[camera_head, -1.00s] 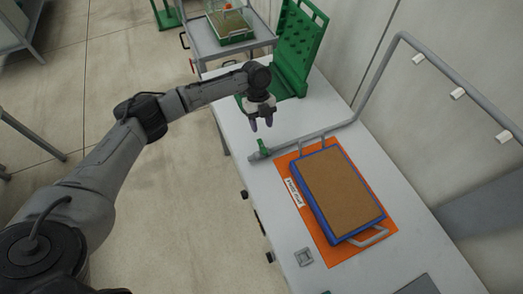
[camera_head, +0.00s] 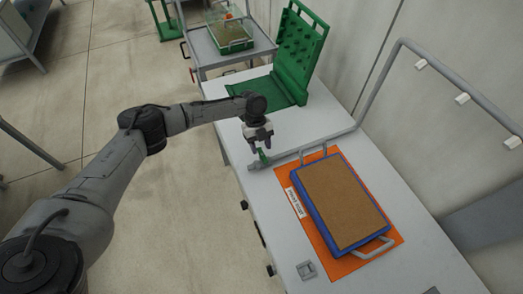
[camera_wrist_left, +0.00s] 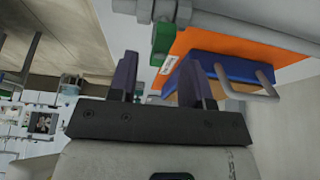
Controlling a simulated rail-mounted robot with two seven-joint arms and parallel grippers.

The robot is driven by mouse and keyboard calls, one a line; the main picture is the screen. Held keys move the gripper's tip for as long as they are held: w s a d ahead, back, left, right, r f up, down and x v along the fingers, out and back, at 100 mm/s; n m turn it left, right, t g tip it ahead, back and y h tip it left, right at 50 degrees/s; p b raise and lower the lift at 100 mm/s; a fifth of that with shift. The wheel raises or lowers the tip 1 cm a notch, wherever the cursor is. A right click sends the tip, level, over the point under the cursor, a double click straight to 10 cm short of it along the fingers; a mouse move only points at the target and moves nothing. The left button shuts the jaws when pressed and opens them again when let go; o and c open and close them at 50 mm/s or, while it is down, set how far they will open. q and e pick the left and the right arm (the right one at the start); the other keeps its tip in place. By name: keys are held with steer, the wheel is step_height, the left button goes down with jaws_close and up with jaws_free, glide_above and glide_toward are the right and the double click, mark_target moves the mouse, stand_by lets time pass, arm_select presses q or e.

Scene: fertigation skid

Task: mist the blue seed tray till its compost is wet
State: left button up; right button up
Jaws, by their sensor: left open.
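The blue seed tray (camera_head: 314,216) lies on an orange mat (camera_head: 345,268) on the grey bench, filled with even light-brown compost (camera_head: 345,200). No spray is visible. A grey pipe (camera_head: 380,80) rises behind the tray and carries several white nozzles (camera_head: 463,98). A green lever (camera_head: 264,158) sits at the pipe's near end. My left gripper (camera_head: 260,147) is open and empty just above the lever. In the left wrist view the green lever (camera_wrist_left: 162,40) appears beyond and between the fingers (camera_wrist_left: 162,75); contact cannot be told. The blue tray (camera_wrist_left: 235,68) is to the right there.
A green perforated rack (camera_head: 300,50) stands at the bench's far end. A grey cart (camera_head: 205,50) behind it holds a clear-walled green tray (camera_head: 232,45). A grey square fitting (camera_head: 307,270) is near the bench's front edge. Open floor lies left of the bench.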

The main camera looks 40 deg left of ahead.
mark_target(262, 157)
arm_select(q)
steer(key=shift+x, duration=1.2)
steer(key=shift+c, duration=0.3)
jaws_close()
